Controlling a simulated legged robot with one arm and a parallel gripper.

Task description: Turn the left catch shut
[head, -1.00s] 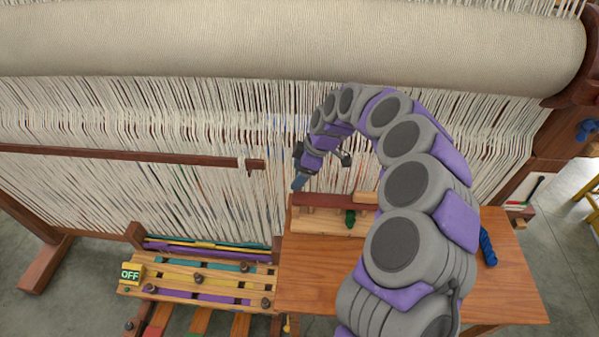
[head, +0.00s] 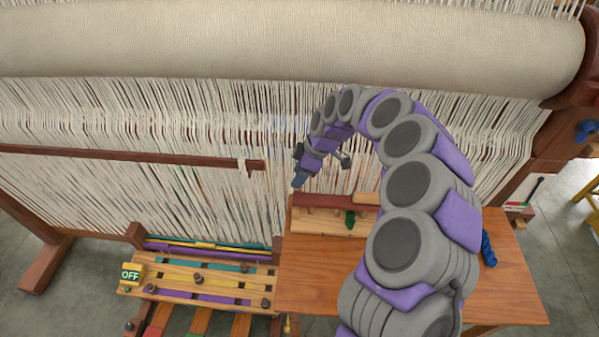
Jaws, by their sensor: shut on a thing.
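My gripper (head: 298,182) hangs from the curled arm, pointing down at the left end of a dark red-brown wooden rail (head: 322,200). The rail lies along the back of the small wooden table, in front of the loom's warp. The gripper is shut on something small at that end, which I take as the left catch. The catch is too small and too covered by the fingers for me to tell how it is turned. A short lighter wooden piece (head: 366,198) sits at the rail's right part. My arm hides what lies further right.
The brown table (head: 308,270) is mostly bare in front. A green skein (head: 350,218) lies under the rail, a blue one (head: 488,249) at the table's right edge. White warp threads (head: 200,130) hang close behind my gripper.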

